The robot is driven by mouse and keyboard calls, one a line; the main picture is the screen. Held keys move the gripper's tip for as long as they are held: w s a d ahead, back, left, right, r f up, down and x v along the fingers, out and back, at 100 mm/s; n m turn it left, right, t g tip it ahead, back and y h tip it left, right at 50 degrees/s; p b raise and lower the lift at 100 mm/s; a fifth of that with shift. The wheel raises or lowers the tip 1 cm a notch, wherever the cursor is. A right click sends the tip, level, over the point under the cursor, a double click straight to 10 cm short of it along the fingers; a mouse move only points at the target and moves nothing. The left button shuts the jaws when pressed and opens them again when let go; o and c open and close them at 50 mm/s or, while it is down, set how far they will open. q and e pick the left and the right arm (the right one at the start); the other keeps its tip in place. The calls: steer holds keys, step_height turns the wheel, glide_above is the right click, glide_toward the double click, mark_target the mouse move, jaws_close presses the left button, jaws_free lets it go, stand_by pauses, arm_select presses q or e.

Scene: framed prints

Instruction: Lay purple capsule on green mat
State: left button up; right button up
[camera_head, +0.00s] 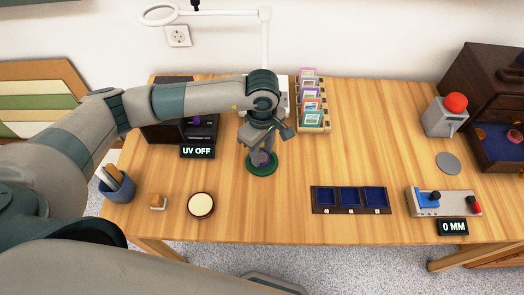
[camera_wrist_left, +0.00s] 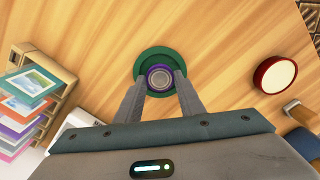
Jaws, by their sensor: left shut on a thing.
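The purple capsule (camera_wrist_left: 160,78) is between the fingers of my left gripper (camera_wrist_left: 160,90), which is shut on it. From above, it shows as a round purple ring with a grey centre. The round green mat (camera_wrist_left: 141,67) is directly beneath it, showing around the capsule. In the head view, my left gripper (camera_head: 259,155) points down at the green mat (camera_head: 261,172), and the capsule (camera_head: 265,158) is partly hidden by the fingers. I cannot tell whether the capsule touches the mat or is slightly above it. My right gripper is not in view.
A dark box with a "UV OFF" sign (camera_head: 197,151) stands left of the mat. A card rack (camera_head: 312,118) is behind right. A round cream-topped dish (camera_head: 201,205) and a blue three-slot tray (camera_head: 349,199) are in front. Wood right of the mat is clear.

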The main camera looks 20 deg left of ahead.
arm_select(q)
steer(key=shift+f, duration=0.65)
steer(key=o, duration=1)
steer(key=shift+o, duration=0.2)
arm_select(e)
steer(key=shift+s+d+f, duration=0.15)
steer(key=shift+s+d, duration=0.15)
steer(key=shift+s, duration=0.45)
